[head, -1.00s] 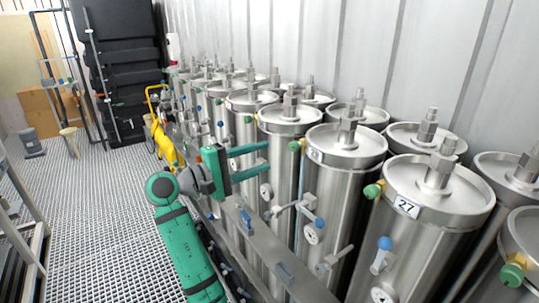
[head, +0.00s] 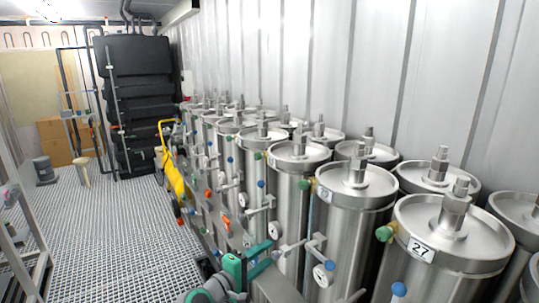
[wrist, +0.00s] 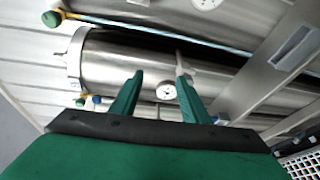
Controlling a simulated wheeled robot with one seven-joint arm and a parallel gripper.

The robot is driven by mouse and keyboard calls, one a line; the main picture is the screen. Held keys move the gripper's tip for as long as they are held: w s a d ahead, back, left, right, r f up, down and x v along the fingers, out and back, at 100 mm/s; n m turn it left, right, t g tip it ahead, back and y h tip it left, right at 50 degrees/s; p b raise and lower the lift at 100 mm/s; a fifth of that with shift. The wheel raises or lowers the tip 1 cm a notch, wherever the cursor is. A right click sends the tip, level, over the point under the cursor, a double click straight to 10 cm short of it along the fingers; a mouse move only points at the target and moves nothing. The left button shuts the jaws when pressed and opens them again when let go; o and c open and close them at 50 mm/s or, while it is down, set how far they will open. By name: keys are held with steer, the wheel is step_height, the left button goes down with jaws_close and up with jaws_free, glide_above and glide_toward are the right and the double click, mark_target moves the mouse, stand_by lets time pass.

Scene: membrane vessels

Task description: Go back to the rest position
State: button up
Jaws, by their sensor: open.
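My green gripper (head: 249,268) shows at the bottom of the head view, low beside the row of steel vessels. In the wrist view its two green fingers (wrist: 160,97) stand apart with nothing between them. Beyond the fingers lie a steel vessel (wrist: 125,58) and a small round pressure gauge (wrist: 166,92). I cannot tell how close the fingertips are to the gauge. Most of my arm is below the head view's edge.
Upright steel vessels (head: 350,205) with bolted lids fill the right side, with gauges and blue-handled valves in front. A yellow hand truck (head: 173,175) stands by the row. Black stacked cases (head: 135,95) stand at the back.

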steer(key=s+f+y, duration=0.2)
steer(key=s+f, duration=0.2)
steer(key=f, duration=0.5)
steer(key=s+f+y, duration=0.3)
steer(key=s+f, duration=0.1)
steer(key=f, duration=0.4)
steer(key=s+a+f+m+y, duration=0.15)
steer(key=s+f, duration=0.25)
steer(key=s, duration=0.4)
steer(key=s+f+m+t+y, duration=0.15)
steer(key=s+f, duration=0.25)
steer(key=s, duration=0.4)
steer(key=s+f+g+y, duration=0.1)
steer(key=s+f+y, duration=0.1)
steer(key=s+f, duration=0.35)
steer(key=s+d+r+m+t, duration=0.1)
steer(key=s+r+m, duration=0.3)
steer(key=s, duration=0.8)
steer(key=s+d+r+m+t, duration=0.1)
steer(key=s+r+m, duration=0.3)
steer(key=s+r, duration=0.4)
steer(key=s+d, duration=0.1)
steer(key=s, duration=0.3)
steer(key=shift+s+d+r, duration=0.15)
steer(key=shift+s+r, duration=0.05)
steer(key=shift+s, duration=0.05)
steer(key=shift+c, duration=1.3)
